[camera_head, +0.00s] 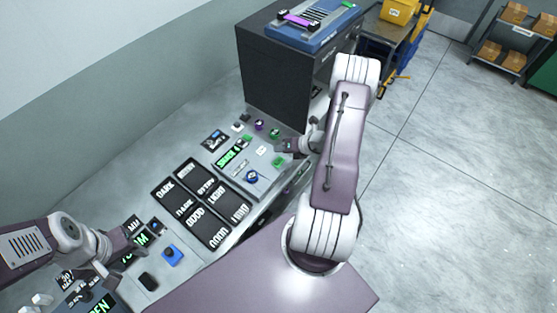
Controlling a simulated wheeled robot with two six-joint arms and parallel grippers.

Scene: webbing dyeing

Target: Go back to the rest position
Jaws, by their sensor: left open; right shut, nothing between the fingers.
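My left gripper (138,240) comes in from the left over the near end of the control bench. It is open, and I see nothing held in it. My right arm rises at the middle of the view and bends back down to the left. My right gripper (281,147) is over the right edge of the control panel (228,172), close to its coloured knobs. It is shut and empty. Whether its tips touch the panel I cannot tell.
Black label plates (205,205) lie on the bench between my grippers. A blue knob (172,254) sits by the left gripper. A dark cabinet (275,75) with a blue device (318,22) stands behind. A yellow bin (398,11) is farther back.

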